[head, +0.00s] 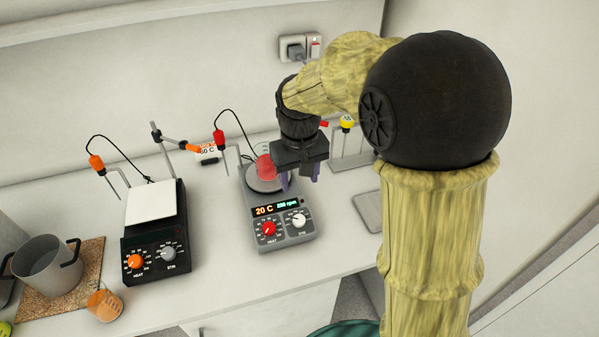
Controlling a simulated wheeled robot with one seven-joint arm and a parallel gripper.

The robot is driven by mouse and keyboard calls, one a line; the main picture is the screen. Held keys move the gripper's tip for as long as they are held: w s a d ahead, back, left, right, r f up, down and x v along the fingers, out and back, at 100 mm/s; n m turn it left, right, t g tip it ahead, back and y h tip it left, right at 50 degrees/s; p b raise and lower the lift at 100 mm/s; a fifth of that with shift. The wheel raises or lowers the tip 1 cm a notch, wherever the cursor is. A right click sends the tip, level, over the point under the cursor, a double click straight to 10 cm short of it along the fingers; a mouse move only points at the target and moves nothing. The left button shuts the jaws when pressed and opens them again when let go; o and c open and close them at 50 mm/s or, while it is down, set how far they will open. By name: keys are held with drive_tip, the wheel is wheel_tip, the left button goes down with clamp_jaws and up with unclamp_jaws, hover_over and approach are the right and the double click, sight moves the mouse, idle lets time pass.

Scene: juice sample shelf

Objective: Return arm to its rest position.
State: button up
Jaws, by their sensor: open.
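My arm reaches from the right side of the head view over the white bench. My gripper (299,177) points down above the right side of the grey hot-plate stirrer (283,234) and is open. A beaker with red liquid (265,167) stands on that stirrer's round plate, just left of my gripper. The gripper partly hides the plate, and I cannot tell whether a finger touches the beaker. The stirrer's display reads 20 C.
A black stirrer (154,245) with a white square plate stands left of centre. A grey pot (47,266) sits on a brown mat (90,257), beside a beaker with orange liquid (104,304). A red-topped probe (219,139) and a yellow-topped probe (347,122) stand near my gripper.

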drive_tip(key=shift+r, duration=0.7)
drive_tip(key=s+d+f+m+t, duration=0.1)
drive_tip(key=s+d+f+m, duration=0.1)
drive_tip(key=s+d, duration=0.4)
drive_tip(key=s+d+f+m+t, duration=0.1)
drive_tip(key=s+d+f+m, duration=0.1)
drive_tip(key=s+d+f, duration=0.3)
drive_tip(key=d, duration=0.2)
drive_tip(key=shift+s+d+f, duration=0.25)
drive_tip(key=shift+s+d, duration=0.1)
drive_tip(key=shift+s, duration=0.05)
idle(1.3)
